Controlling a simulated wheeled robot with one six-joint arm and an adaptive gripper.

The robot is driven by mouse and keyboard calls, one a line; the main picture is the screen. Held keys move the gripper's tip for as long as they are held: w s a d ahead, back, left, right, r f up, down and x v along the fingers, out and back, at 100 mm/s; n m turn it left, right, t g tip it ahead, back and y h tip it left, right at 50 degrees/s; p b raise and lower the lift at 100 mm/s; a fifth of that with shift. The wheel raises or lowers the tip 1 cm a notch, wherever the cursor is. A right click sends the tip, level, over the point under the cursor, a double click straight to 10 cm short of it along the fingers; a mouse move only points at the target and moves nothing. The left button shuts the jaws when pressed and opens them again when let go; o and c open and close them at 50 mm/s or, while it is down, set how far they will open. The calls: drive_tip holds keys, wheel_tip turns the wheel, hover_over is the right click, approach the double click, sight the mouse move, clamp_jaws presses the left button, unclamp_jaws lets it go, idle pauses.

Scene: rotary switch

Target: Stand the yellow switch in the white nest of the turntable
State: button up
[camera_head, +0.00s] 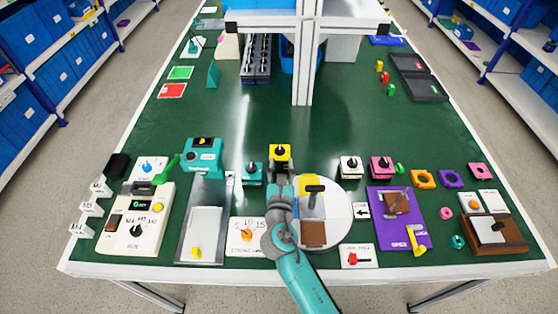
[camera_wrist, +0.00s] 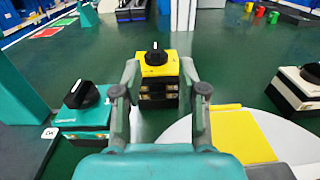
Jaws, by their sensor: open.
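The yellow switch (camera_head: 280,152) stands upright on the green table, with a black knob on top and a dark lower body. In the wrist view the yellow switch (camera_wrist: 158,68) is between the two fingers of my gripper (camera_wrist: 159,76). The fingers are apart, one on each side of it; I cannot tell whether they touch it. My gripper (camera_head: 280,178) is just in front of the switch in the head view. The turntable (camera_head: 339,208) is a white disc to the right of my arm, with yellow and brown areas and a black handle. I cannot single out its white nest.
A teal switch (camera_head: 252,173) stands close on the left. A white switch (camera_head: 350,166) and a pink switch (camera_head: 381,166) stand to the right. A grey post (camera_head: 303,70) rises behind. The table between post and switches is clear.

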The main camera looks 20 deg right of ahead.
sight(280, 153)
drive_tip(key=shift+a+x, duration=0.15)
drive_tip(key=shift+x, duration=1.8)
drive_tip(key=shift+a+x, duration=0.1)
drive_tip(key=shift+x, duration=1.8)
drive_tip(key=shift+w+r, duration=0.1)
drive_tip(key=shift+c, duration=0.3)
clamp_jaws()
